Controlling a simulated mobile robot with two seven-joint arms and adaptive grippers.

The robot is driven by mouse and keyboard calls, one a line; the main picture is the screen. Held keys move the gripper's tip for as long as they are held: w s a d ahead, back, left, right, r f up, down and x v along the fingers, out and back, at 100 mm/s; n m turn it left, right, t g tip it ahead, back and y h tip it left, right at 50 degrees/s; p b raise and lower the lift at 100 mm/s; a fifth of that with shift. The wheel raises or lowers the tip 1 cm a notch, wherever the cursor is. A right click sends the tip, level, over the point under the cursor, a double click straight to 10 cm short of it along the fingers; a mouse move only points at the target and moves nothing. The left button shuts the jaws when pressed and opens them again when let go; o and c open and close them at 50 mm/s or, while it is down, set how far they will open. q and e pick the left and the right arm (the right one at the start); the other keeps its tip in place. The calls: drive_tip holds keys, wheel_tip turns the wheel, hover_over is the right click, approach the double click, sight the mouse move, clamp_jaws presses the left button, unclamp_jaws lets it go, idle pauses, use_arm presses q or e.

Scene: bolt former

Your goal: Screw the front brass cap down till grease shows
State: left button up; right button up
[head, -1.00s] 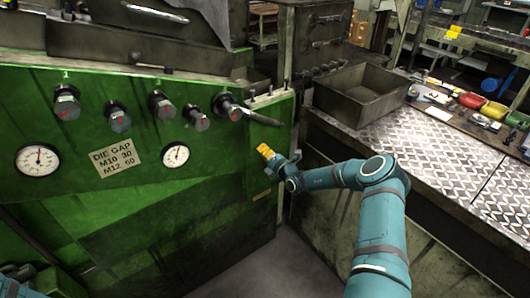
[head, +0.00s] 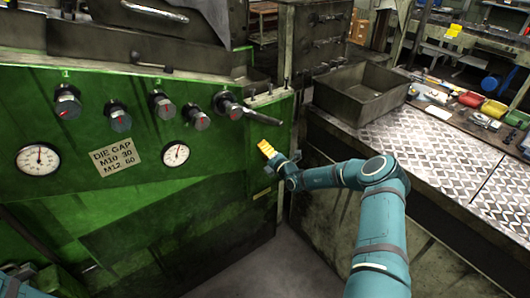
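My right gripper (head: 275,161) is at the right end of the green machine's front, below the lever handle. A small yellow ridged piece (head: 266,148) shows at its tip. I cannot tell whether this is the brass cap or part of the fingers, nor whether the fingers are closed on anything. No brass cap can be made out for certain, and no grease shows. A teal part of my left arm (head: 18,280) shows in the bottom left corner. Its gripper is too dark and cut off to read.
The green machine (head: 130,215) carries several dark knobs, two dials, a "DIE GAP" plate (head: 116,157) and a lever handle (head: 262,118). A metal bin (head: 365,97) stands on the tread-plate bench (head: 440,155) at right. Grey floor (head: 270,265) is clear between machine and bench.

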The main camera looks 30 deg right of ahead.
drive_tip(key=s+d, duration=0.1)
drive_tip(key=s, duration=1.1)
